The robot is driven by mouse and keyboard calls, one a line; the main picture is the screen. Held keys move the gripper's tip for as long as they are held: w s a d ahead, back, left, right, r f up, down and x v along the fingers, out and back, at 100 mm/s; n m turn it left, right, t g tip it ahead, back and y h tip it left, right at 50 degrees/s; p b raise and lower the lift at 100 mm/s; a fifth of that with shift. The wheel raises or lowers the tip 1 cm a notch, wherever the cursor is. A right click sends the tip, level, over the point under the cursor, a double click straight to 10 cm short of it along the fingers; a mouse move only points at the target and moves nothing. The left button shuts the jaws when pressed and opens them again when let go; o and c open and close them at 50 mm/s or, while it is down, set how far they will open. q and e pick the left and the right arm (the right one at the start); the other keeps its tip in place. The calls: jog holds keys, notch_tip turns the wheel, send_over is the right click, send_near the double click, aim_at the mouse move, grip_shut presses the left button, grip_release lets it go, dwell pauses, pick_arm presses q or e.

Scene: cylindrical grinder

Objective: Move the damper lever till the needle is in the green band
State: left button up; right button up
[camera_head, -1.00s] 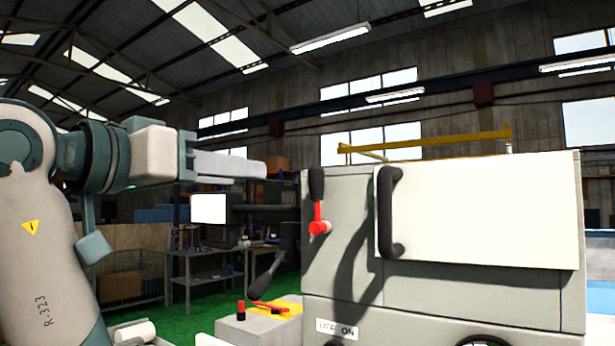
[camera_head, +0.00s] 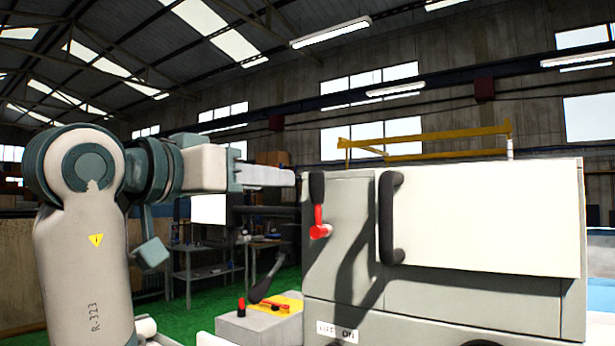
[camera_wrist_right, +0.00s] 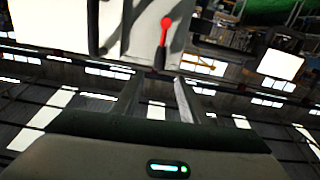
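A lever with a red hub and black grip (camera_head: 317,187) stands upright on the left end of the grey grinder's front (camera_head: 345,290). My right gripper (camera_head: 287,177) is just left of the grip, level with it, pointing right. In the right wrist view, which is upside down, the lever (camera_wrist_right: 164,33) hangs grip-down, in line with the gap between the two spread fingers (camera_wrist_right: 157,88). The gripper is open and empty; the grip appears just beyond the fingertips. No needle or green band can be made out. My left gripper is not in view.
A fixed black handle (camera_head: 389,218) is on the white door (camera_head: 485,215) right of the lever. Workbenches (camera_head: 205,270) stand behind.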

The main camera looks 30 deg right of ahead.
aim_at(313, 184)
jog(key=p+x, duration=0.3)
jog(key=x, duration=0.7)
jog(key=shift+d+r+p, duration=0.1)
jog(key=shift+p, duration=0.3)
jog(key=shift+x, duration=0.8)
grip_shut()
